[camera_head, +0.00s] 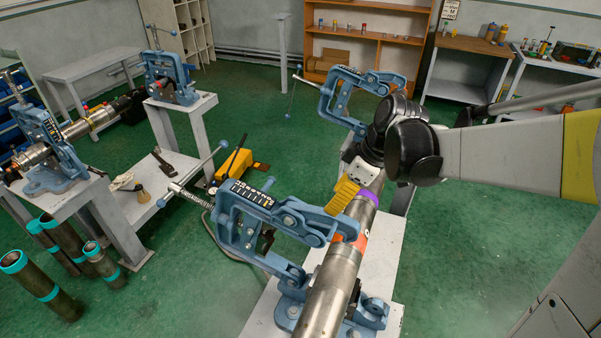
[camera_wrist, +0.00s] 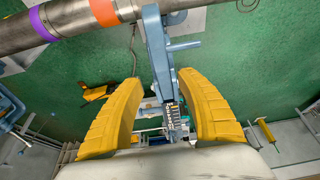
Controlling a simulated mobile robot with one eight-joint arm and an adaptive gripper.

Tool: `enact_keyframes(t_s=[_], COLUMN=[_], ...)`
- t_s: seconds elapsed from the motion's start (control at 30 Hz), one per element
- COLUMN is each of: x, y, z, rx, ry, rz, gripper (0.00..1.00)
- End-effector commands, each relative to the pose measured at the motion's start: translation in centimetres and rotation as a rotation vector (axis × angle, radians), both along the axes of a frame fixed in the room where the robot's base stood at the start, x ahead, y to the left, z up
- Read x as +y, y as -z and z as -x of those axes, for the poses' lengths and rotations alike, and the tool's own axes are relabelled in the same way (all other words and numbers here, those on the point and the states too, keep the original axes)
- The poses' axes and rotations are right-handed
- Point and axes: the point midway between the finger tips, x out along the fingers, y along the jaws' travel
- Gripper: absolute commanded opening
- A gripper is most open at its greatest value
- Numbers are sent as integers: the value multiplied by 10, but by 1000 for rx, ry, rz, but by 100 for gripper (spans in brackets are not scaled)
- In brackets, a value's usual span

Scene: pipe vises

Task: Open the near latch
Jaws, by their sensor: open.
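The near vise (camera_head: 262,222) is a blue pipe vise on a pale stand. Its upper frame extends left from the pipe, and its latch end (camera_head: 343,228) is beside the pipe. A steel pipe (camera_head: 330,285) with purple and orange bands runs through the vise; it also shows in the wrist view (camera_wrist: 70,27). My gripper (camera_head: 343,195) is just above the latch end in the head view. In the wrist view its yellow fingers (camera_wrist: 160,85) are spread wide, with a blue vise bar (camera_wrist: 157,45) appearing between them. I cannot tell whether they touch it.
A second blue vise (camera_head: 338,98) stands farther back along the pipe. Other vises with a pipe are on the left (camera_head: 50,150), above several dark pipes (camera_head: 50,285) with teal ends. A yellow tool (camera_head: 236,172) lies on the floor. Green floor is clear at right.

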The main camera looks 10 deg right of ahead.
Motion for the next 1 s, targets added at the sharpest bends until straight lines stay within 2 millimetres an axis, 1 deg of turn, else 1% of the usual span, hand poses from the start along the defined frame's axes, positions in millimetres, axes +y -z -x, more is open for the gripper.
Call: enact_keyframes(t_s=[0.3, 0.4, 0.5, 0.67, 0.9, 0.93, 0.97, 1.0], x=[19, 24, 28, 31, 31, 31, 31, 31], y=[58, 74, 85, 92, 93, 92, 92, 92], z=[-14, -18, -20, -22, -22, -22, -22, -22], rx=[-1, -1, 0, 0, 0, 0, 0, -1], ry=[0, 0, 1, 2, 3, 3, 3, 3], rz=[1, 1, 1, 1, 1, 1, 1, 1], gripper=[44, 44, 44, 44, 44, 40, 31, 18])
